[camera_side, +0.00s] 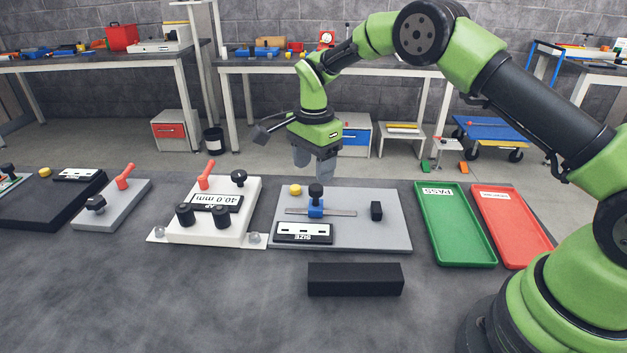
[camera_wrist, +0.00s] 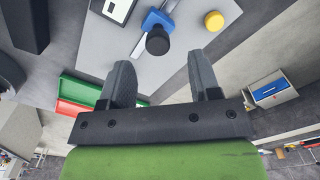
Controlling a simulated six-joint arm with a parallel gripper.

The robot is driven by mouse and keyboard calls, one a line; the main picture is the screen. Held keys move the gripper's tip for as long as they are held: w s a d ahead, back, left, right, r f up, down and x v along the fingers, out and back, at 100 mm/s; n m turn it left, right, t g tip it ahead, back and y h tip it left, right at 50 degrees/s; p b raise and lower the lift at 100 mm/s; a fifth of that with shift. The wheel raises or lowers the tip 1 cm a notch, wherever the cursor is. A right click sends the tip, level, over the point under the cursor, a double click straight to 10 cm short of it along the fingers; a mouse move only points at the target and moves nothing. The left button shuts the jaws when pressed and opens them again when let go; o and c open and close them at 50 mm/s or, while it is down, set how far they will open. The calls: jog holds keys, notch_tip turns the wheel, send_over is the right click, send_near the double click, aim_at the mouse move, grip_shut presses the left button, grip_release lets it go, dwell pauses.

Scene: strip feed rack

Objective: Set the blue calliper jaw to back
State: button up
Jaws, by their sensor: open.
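The blue calliper jaw (camera_side: 316,208) sits on a thin metal rail (camera_side: 345,213) on a grey plate (camera_side: 385,230), with a black knob (camera_side: 316,190) on top. In the wrist view the blue jaw (camera_wrist: 158,20) and its black knob (camera_wrist: 158,41) lie beyond my fingertips, between them. My gripper (camera_side: 315,166) is open and empty, above the back of the plate and apart from the knob. It also shows in the wrist view (camera_wrist: 163,75) with its fingers spread.
On the plate are a yellow button (camera_side: 295,190), a black block (camera_side: 376,211) and a SIZE display (camera_side: 304,232). A black bar (camera_side: 355,279) lies in front. A white fixture (camera_side: 213,222) stands left; green (camera_side: 457,250) and red (camera_side: 520,250) trays lie right.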

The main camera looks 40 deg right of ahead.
jog(key=shift+r, duration=2.4)
notch_tip(320, 180, up, 9)
jog(key=n+t, duration=0.2)
jog(key=n, duration=0.1)
send_over(314, 187)
jog(key=s, duration=0.4)
jog(key=s+a+r+n+t+y, duration=0.1)
jog(key=s+r+n+t, duration=0.1)
jog(key=s+r+n, duration=0.4)
jog(key=s+a+n+t+y, duration=0.1)
jog(key=s+n+t, duration=0.2)
jog(key=s, duration=1.5)
jog(key=shift+r+n, duration=0.3)
jog(key=shift+n, duration=0.7)
